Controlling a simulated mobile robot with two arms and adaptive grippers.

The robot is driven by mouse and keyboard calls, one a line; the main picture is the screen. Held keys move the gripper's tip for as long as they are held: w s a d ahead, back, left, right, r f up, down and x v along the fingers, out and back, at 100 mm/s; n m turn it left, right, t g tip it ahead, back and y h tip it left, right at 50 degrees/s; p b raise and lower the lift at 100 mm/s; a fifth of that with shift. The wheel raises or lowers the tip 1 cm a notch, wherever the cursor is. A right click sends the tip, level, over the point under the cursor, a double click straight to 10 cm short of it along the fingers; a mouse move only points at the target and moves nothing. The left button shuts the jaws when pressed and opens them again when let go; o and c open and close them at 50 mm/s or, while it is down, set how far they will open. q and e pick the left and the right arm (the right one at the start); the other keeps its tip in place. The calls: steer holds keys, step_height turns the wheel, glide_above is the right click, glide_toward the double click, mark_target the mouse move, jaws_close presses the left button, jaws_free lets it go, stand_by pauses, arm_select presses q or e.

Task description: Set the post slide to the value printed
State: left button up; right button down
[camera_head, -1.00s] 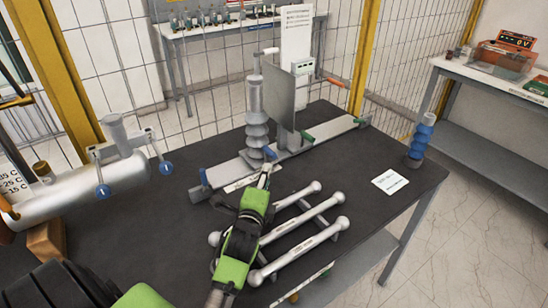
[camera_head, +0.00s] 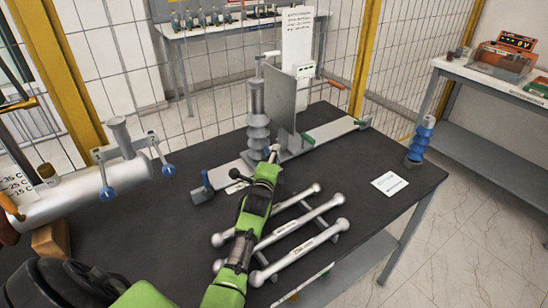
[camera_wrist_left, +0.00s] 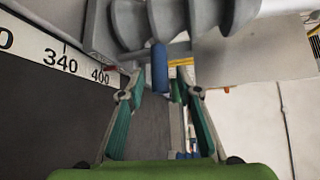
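The post slide is a grey ribbed post (camera_head: 257,122) with a flat grey plate (camera_head: 282,98) beside it, standing on a long rail (camera_head: 333,130). My left gripper (camera_head: 273,155) is at the foot of the post. In the left wrist view its two fingers (camera_wrist_left: 162,90) are spread, with a short blue handle (camera_wrist_left: 159,68) between and just beyond their tips. The handle is hidden behind the gripper in the head view. A white scale (camera_wrist_left: 65,58) on the rail shows 340 and 400. The pointer position cannot be read. My right gripper is not in view.
A white printed card (camera_head: 390,184) lies at the table's right, its text too small to read. Several grey rods (camera_head: 300,220) lie under and beside my left arm. A grey cylinder (camera_head: 90,185) lies left.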

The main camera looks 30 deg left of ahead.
arm_select(q)
jaws_close()
steer(key=shift+s+a, duration=0.15)
steer(key=s+a+p, duration=0.1)
steer(key=s+p, duration=0.1)
steer(key=s, duration=0.1)
steer(key=s+a+p, duration=0.1)
steer(key=s, duration=0.3)
steer(key=s+a+p, duration=0.2)
steer(key=s, duration=0.1)
steer(key=shift+s+a+p, duration=0.1)
steer(key=shift+s+p, duration=0.1)
steer(key=shift+p, duration=0.15)
steer(key=shift+s+a, duration=0.1)
steer(key=shift+s, duration=0.1)
jaws_free()
